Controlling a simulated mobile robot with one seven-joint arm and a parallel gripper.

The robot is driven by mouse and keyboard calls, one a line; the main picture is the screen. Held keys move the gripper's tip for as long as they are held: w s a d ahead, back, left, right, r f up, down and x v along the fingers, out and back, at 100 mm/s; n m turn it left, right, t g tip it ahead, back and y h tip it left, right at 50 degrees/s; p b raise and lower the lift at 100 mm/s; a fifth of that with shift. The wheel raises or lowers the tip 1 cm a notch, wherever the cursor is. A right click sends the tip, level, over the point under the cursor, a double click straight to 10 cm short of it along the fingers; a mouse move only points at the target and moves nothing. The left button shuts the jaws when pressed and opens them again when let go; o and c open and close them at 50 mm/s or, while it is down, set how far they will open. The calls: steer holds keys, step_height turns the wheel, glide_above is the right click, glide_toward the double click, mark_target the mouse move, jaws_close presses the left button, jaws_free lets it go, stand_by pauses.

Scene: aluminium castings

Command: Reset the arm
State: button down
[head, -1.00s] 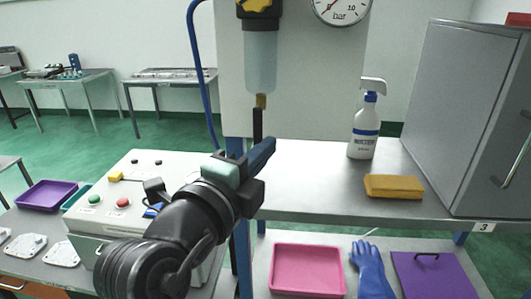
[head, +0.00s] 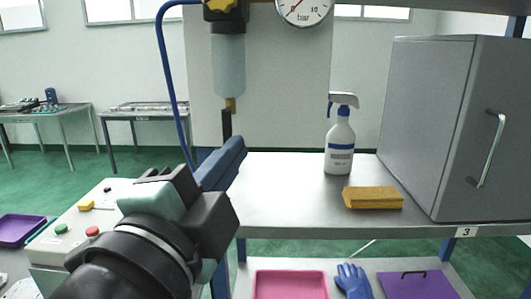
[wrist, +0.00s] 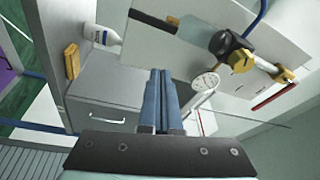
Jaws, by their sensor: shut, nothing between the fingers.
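My gripper (head: 222,162) is raised in front of the shelf unit in the head view, with its blue fingers pointing up and to the right. In the wrist view my gripper (wrist: 160,75) shows its two blue fingers side by side, closed together with nothing between them. It touches nothing that I can see. My dark arm runs from the lower left of the head view up to it.
A spray bottle (head: 340,140), yellow sponge (head: 372,198) and grey cabinet (head: 425,120) stand on the shelf (head: 290,205). Below are a pink tray (head: 290,284), blue glove (head: 352,281) and purple panel (head: 420,286). A filter unit (head: 229,65) and gauge (head: 303,10) hang above.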

steer(key=s+d+r+n+t+y, duration=0.2)
steer(key=s+r+n+t, duration=0.1)
steer(key=r+n, duration=0.3)
steer(key=s+d+r+n+t+y, duration=0.2)
steer(key=r+n, duration=0.5)
steer(key=n, duration=0.4)
steer(key=s+d+t+b, duration=0.1)
steer(key=s+t, duration=0.1)
steer(key=t, duration=0.1)
steer(key=shift+n+y, duration=0.3)
steer(key=shift+y, duration=0.1)
